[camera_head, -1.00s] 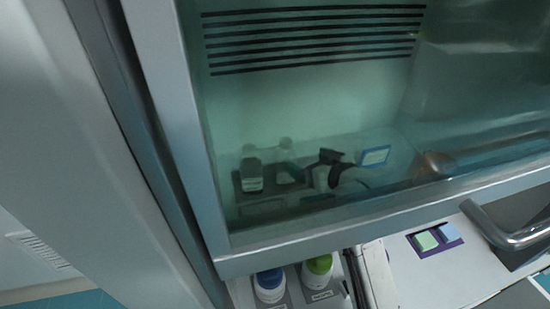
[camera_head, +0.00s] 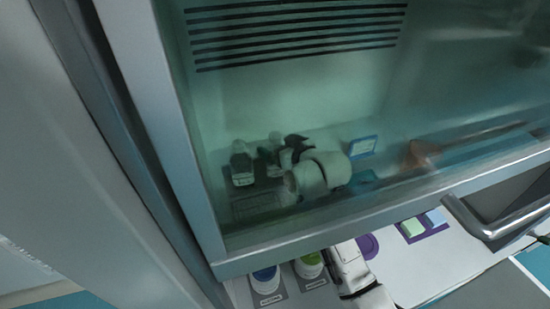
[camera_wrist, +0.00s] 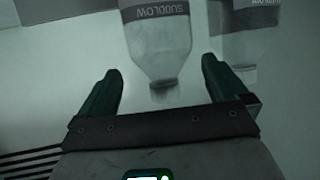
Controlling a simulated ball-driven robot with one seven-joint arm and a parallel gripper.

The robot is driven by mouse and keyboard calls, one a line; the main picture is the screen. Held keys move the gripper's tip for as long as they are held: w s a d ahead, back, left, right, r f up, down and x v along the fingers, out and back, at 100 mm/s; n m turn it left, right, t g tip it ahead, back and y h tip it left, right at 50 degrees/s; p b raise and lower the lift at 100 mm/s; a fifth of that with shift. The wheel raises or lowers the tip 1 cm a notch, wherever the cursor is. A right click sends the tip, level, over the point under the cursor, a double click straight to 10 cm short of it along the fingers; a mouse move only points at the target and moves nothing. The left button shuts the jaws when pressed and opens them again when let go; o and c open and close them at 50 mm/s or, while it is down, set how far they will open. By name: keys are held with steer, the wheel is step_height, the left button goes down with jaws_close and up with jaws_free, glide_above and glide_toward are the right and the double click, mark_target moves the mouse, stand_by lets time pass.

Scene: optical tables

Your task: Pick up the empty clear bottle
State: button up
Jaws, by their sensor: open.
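In the wrist view a clear bottle (camera_wrist: 158,50) with a grey band label is seen with its neck toward my gripper (camera_wrist: 161,72). My gripper is open, one finger on each side of the neck and apart from it. A second labelled bottle (camera_wrist: 252,20) is at the top right, beyond the right finger. In the head view two bottles stand behind the glass, one at the left (camera_head: 242,166) and one (camera_head: 275,152) beside my dark gripper (camera_head: 286,152), which partly hides it. Whether either holds liquid is hard to tell.
The hood's tinted glass sash (camera_head: 300,95) covers most of the head view. A blue-edged card (camera_head: 362,146) stands right of my arm inside. Blue-capped (camera_head: 265,275) and green-capped (camera_head: 310,260) bottles stand outside in front, near my arm.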

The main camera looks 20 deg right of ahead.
steer(key=shift+w+a+f, duration=0.1)
steer(key=shift+w+f, duration=0.15)
steer(key=shift+w, duration=0.3)
steer(key=shift+f, duration=0.1)
steer(key=c, duration=1.3)
steer(key=shift+c, duration=0.2)
